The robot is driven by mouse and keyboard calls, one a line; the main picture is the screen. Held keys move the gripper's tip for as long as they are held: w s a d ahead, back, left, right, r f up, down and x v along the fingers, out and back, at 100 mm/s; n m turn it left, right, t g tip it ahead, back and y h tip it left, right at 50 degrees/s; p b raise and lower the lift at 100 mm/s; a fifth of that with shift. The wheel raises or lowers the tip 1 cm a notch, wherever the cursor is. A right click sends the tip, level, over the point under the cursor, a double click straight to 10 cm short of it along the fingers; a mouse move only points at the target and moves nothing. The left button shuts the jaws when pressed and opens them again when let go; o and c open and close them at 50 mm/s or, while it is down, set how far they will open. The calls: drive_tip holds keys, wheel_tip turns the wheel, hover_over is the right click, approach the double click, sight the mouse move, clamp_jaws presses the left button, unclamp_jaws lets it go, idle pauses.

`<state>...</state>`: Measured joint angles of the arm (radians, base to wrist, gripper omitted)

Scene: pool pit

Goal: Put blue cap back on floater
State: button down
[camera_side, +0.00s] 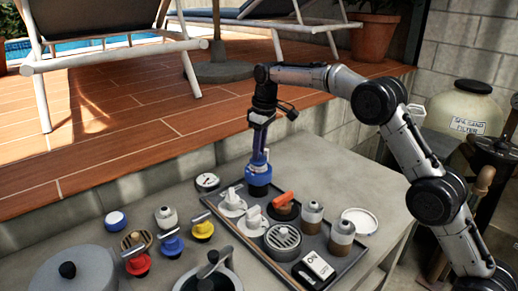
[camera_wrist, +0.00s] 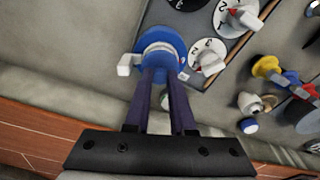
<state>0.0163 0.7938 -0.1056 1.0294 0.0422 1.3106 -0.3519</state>
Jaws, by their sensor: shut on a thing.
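My gripper (camera_side: 259,153) points down at the back left corner of the tray and is shut on the blue cap (camera_side: 258,170). A dark round shape (camera_side: 258,190) lies just under the cap in the side view. I cannot tell whether the cap touches it. I cannot surely make out which thing is the floater.
The dark tray (camera_side: 352,262) holds white numbered valves (camera_side: 232,203), an orange-handled valve (camera_side: 284,201), a drain grate (camera_side: 283,237) and two brown bottles (camera_side: 342,237). Left of it stand yellow (camera_side: 203,231), blue (camera_side: 172,247) and red (camera_side: 138,266) valves, a gauge (camera_side: 207,182) and a grey pot (camera_side: 75,278).

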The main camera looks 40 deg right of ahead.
drive_tip(key=shift+f, duration=0.4)
idle(0.7)
drive_tip(key=c, duration=0.5)
unclamp_jaws()
drive_tip(key=shift+r, duration=0.1)
drive_tip(key=shift+r, duration=2.45)
drive_tip(key=shift+r, duration=2)
